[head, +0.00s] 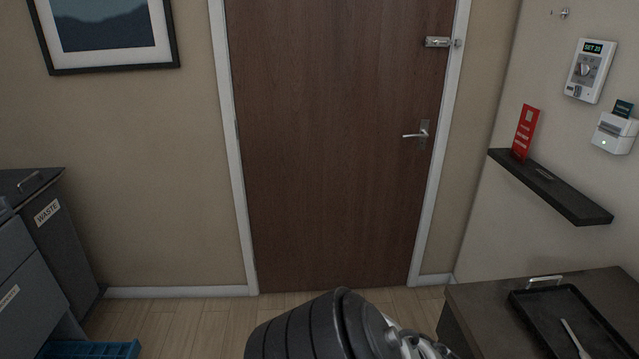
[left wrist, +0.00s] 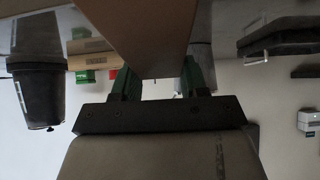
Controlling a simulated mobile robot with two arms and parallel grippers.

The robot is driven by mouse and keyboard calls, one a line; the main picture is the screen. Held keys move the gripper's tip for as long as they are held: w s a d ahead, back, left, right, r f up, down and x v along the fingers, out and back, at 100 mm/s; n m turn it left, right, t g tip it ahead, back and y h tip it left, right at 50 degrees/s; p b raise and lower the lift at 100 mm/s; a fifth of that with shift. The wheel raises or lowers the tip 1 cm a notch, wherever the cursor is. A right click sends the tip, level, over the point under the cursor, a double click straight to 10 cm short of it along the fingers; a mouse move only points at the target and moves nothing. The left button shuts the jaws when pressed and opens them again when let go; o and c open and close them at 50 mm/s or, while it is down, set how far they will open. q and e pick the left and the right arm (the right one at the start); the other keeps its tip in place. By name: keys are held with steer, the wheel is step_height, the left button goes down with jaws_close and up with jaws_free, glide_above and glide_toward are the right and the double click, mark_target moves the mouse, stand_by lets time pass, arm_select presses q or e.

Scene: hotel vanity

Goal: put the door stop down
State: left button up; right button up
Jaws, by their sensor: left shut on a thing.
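The door stop (left wrist: 145,35), a brown wedge-like block, fills the top middle of the left wrist view. My left gripper (left wrist: 158,78) is shut on it, with a green finger on each side. The block's upper part runs out of the frame, so its far end is hidden. The head view shows neither the door stop nor the gripper's fingers; only a black ribbed part of my own arm is at the bottom centre. My right gripper is not in view. The brown door (head: 335,140) is shut in its white frame.
Wooden floor (head: 190,320) lies before the door. At left stand a grey waste cabinet (head: 50,235) and a blue crate (head: 105,349). At right are a dark counter (head: 480,310) with a black tray (head: 535,305), and a wall shelf (head: 550,187) holding a red card (head: 525,130).

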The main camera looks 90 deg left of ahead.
arm_select(q)
steer(key=s+a+f, duration=0.3)
steer(key=a, duration=0.3)
steer(key=s+a+f, duration=0.3)
steer(key=a, duration=0.4)
steer(key=shift+s, duration=0.3)
